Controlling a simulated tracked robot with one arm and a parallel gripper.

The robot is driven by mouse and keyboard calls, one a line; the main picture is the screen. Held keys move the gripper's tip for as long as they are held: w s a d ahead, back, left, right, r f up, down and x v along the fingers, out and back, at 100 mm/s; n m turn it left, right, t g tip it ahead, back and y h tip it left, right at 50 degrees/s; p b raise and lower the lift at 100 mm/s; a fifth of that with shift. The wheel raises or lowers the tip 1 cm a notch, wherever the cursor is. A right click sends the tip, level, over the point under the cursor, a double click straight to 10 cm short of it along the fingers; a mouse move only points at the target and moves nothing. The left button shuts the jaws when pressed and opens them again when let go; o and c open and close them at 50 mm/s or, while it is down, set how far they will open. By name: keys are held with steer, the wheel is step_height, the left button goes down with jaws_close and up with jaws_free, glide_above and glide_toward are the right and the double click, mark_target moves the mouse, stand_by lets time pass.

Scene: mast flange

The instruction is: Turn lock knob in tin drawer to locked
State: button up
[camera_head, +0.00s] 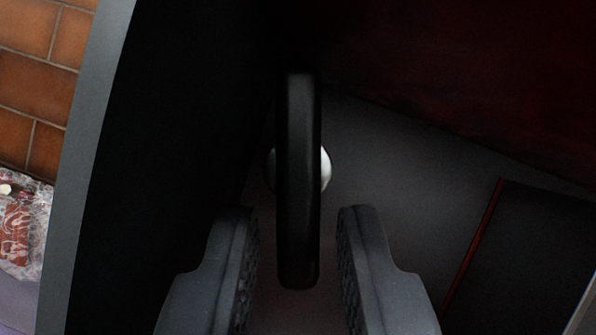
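The lock knob (298,190) is a long black bar with rounded ends, seen upright in the middle of the picture. A pale round shaft or base (326,170) shows behind it on both sides. My gripper (298,225) is open, with one dark ridged finger on each side of the bar's lower part. A gap shows between each finger and the bar. The drawer's inside is dark, with a grey panel (400,180) behind the knob. No lock markings can be made out.
A grey edge (85,170) of the drawer or housing runs down the left, close to a black wall (190,130). Beyond it are a brick wall (40,85) and a plastic-wrapped item (22,230). A dark panel with a red edge (470,250) lies at the lower right.

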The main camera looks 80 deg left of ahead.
steer(key=shift+d+f, duration=0.15)
steer(key=shift+f, duration=0.3)
jaws_close()
steer(key=shift+w+f+m+g+b, duration=0.2)
steer(key=shift+m+g+b, duration=0.1)
steer(key=shift+m+b, duration=0.65)
steer(key=shift+d+r+m+y+b, duration=0.15)
steer(key=shift+m+y+b, duration=0.25)
steer(key=shift+b, duration=0.4)
steer(key=shift+r, duration=0.1)
